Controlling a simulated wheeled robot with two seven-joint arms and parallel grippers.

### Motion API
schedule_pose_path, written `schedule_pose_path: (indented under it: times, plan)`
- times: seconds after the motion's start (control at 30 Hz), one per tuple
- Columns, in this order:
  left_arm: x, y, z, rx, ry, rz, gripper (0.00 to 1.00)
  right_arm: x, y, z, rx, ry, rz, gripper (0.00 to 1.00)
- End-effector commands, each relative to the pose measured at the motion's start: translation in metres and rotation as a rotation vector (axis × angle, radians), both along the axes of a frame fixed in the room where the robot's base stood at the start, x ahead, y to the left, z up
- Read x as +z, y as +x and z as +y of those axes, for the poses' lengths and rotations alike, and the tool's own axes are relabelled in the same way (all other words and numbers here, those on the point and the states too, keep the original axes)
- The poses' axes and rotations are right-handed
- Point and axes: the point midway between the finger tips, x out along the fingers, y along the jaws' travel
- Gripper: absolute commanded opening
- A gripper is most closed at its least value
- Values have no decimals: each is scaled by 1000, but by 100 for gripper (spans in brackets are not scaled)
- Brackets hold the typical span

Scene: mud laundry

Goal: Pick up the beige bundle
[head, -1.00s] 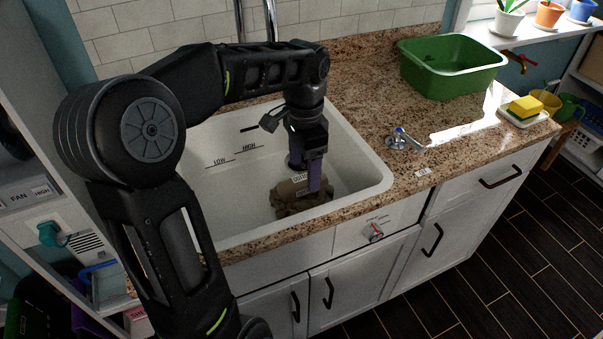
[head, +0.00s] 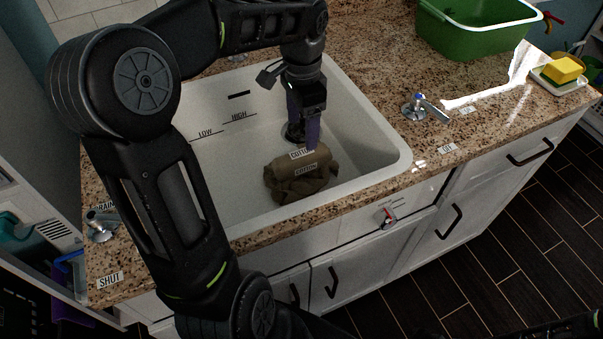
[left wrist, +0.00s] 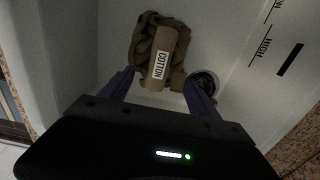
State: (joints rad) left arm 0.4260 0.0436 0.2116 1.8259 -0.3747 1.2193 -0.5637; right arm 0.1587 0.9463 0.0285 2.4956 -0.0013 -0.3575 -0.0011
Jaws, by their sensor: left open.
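The beige bundle (head: 300,184) lies at the bottom of the white sink, near its front wall. It is a crumpled brown-beige cloth with a rolled part that bears a COTTON label. It also shows in the left wrist view (left wrist: 150,45), beyond and between the two fingers. My left gripper (head: 303,139) has purple fingers and is open and empty. It is just above the far side of the bundle, and one fingertip overlaps the bundle's upper edge in the head view. In the left wrist view my left gripper (left wrist: 157,88) has its fingers spread apart. My right gripper is not seen.
The sink (head: 364,119) has raised walls around the bundle, and a dark drain (left wrist: 203,83) beside it. A tap handle (head: 424,106), a green tub (head: 470,32) and a yellow sponge (head: 562,69) are on the granite counter to the right.

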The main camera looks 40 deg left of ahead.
Motion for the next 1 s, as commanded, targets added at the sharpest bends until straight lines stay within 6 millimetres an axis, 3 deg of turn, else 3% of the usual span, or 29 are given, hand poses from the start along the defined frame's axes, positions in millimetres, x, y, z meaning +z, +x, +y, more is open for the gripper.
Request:
schedule_pose_path:
  times: [0.03,0.2,0.57,0.83,1.0]
  plan:
    - [-12,0,0,0,0,0,71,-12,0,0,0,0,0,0]
    - [-24,0,0,0,0,0,71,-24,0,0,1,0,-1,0]
    - [-23,0,0,0,0,0,71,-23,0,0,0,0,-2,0]
    - [-47,0,0,1,-1,2,71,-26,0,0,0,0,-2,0]
    - [-49,0,0,0,0,0,71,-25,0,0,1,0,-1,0]
